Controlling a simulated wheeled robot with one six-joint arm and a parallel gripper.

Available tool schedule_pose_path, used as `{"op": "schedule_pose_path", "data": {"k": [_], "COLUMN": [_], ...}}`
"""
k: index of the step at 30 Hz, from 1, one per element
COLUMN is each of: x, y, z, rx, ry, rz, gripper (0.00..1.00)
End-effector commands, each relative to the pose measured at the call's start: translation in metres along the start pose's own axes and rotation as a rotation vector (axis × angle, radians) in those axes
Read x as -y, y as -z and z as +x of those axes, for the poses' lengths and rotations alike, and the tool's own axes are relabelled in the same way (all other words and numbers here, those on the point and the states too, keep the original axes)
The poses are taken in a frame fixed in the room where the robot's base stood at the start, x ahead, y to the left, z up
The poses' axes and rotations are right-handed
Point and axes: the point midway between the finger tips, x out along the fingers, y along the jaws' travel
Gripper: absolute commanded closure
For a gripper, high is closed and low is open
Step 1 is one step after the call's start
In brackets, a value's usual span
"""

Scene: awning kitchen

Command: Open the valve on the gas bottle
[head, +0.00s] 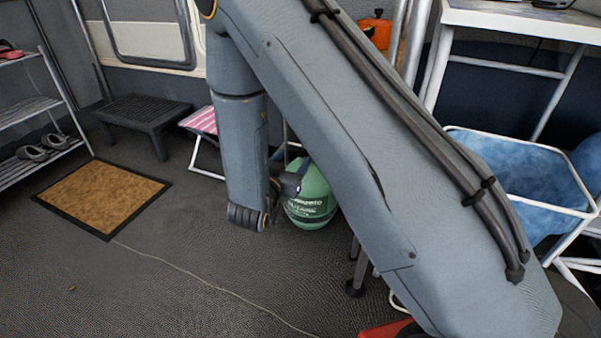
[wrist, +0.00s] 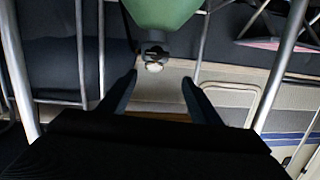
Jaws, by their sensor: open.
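The green gas bottle (head: 311,202) stands on the floor behind my arm in the head view, its upper part partly hidden. In the wrist view, where the scene appears upside down, the gas bottle (wrist: 163,12) fills the top middle. Its valve (wrist: 153,53) hangs below it in that picture, with a pale round end facing me. My gripper (wrist: 159,77) is open and empty. Its two dark fingers point toward the valve, which lies between their lines and beyond the tips. I see no contact. My gripper cannot be made out clearly in the head view.
Metal poles (wrist: 284,70) stand around the bottle. A pink-striped folding stool (head: 202,122), a dark step (head: 143,113) and a doormat (head: 103,196) lie to the left. A blue basket (head: 520,180) on a white frame is at the right. Floor at the front left is mostly clear, with a thin cord.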

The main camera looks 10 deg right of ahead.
Motion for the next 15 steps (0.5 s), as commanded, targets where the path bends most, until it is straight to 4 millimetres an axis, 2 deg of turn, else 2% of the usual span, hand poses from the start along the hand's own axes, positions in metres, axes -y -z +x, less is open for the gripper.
{"op": "schedule_pose_path", "data": {"k": [1, 6, 11, 15], "x": [0.001, -0.002, -0.004, -0.005], "y": [-0.018, -0.035, -0.038, -0.036], "z": [0.004, 0.004, 0.005, 0.020], "rx": [-0.032, -0.122, -0.157, -0.162], "ry": [-0.012, -0.050, -0.067, -0.070], "rz": [-0.009, -0.028, -0.035, -0.032], "gripper": [0.42, 0.42, 0.42, 0.42]}}
